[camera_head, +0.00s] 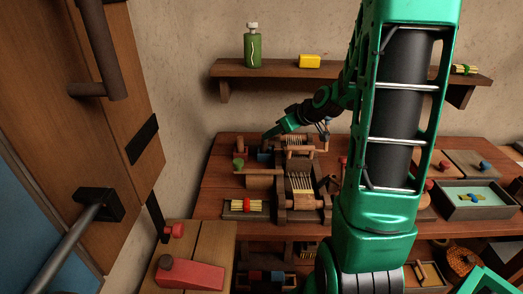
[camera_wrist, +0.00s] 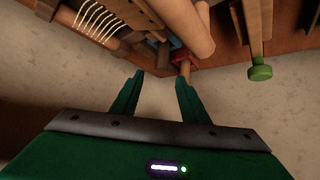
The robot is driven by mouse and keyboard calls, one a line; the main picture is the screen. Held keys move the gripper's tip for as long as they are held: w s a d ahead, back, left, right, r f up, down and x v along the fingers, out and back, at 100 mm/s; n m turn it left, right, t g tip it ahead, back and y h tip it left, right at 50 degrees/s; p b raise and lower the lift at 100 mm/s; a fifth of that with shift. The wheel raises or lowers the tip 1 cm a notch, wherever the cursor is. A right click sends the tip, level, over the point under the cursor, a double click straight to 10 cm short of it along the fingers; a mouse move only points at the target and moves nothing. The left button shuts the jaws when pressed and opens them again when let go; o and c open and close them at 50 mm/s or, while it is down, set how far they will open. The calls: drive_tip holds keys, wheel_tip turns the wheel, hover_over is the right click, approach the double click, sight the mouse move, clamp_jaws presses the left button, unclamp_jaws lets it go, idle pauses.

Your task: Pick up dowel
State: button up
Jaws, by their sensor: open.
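My gripper (camera_head: 270,134) is over the back of the wooden table, beside a wooden loom-like frame (camera_head: 304,202). In the wrist view my gripper (camera_wrist: 160,80) is open, and I see nothing between its two green fingers. A thick pale wooden cylinder (camera_wrist: 187,25), dowel-like, lies beyond the fingertips, apart from them. A thinner wooden rod with a green end (camera_wrist: 261,72) is to its right. A small red piece (camera_wrist: 182,57) with a short wooden stub is near the right fingertip. I cannot tell which of these rods is the dowel.
The table (camera_head: 215,181) is crowded with wooden pieces and a bundle with a red band (camera_head: 246,206). A shelf (camera_head: 280,71) above holds a green bottle (camera_head: 253,48) and a yellow block (camera_head: 309,61). A wooden door (camera_head: 100,210) stands at left. A blue-lined tray (camera_head: 470,208) is at right.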

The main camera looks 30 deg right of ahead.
sight(265, 148)
drive_tip(key=shift+x, duration=2.7)
drive_tip(key=shift+s+f, duration=0.1)
drive_tip(key=shift+s, duration=0.05)
clamp_jaws()
